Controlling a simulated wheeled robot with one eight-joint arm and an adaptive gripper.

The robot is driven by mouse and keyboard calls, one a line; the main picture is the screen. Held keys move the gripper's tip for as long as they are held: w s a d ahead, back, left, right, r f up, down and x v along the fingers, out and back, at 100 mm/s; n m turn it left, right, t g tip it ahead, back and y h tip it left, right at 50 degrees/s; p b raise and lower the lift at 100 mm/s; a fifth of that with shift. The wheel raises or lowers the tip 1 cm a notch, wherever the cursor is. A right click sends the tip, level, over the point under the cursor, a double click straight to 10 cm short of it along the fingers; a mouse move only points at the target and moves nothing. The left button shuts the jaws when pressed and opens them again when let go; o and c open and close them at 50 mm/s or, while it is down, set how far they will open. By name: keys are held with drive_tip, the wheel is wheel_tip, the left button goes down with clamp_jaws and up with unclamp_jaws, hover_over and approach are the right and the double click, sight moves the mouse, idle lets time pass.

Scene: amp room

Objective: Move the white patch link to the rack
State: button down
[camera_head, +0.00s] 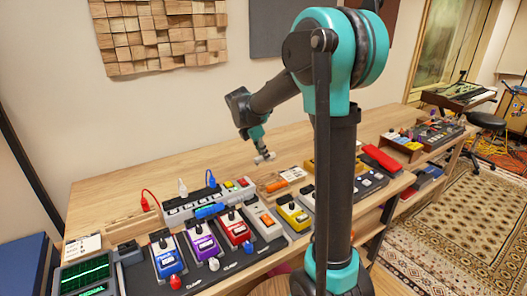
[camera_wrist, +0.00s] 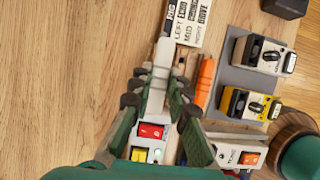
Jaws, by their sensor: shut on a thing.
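My gripper (camera_head: 261,151) is shut on a small white piece, which looks like the white patch link (camera_head: 265,158). It is held above the wooden bench, behind and to the right of the grey rack (camera_head: 180,214). In the wrist view the link (camera_wrist: 157,80) is a pale strip between the fingers of my gripper (camera_wrist: 157,78). The rack's red switch (camera_wrist: 151,131) and yellow switch (camera_wrist: 138,153) show just below the fingers. Another white plug (camera_head: 183,187), a red plug (camera_head: 146,200) and a blue plug (camera_head: 210,180) stand at the rack's back edge.
Several coloured pedals (camera_head: 202,242) line the bench front. The bench (camera_wrist: 60,70) is bare to the left in the wrist view.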

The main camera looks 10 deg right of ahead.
hover_over(267, 176)
drive_tip(key=a, duration=0.2)
drive_tip(key=shift+s+d+f, duration=0.1)
drive_tip(key=shift+s+f, duration=0.05)
drive_tip(key=shift+f, duration=0.8)
drive_tip(key=shift+s+d+f, duration=0.1)
drive_tip(key=shift+s+f, duration=0.05)
drive_tip(key=shift+f, duration=0.85)
drive_tip(key=shift+s+f, duration=0.15)
drive_tip(key=shift+f, duration=0.8)
drive_tip(key=shift+f, duration=1)
drive_tip(key=c, duration=1.4)
unclamp_jaws()
drive_tip(key=shift+o, duration=0.2)
drive_tip(key=o, duration=0.4)
drive_tip(key=shift+r, duration=0.15)
drive_tip(key=shift+r, duration=3.4)
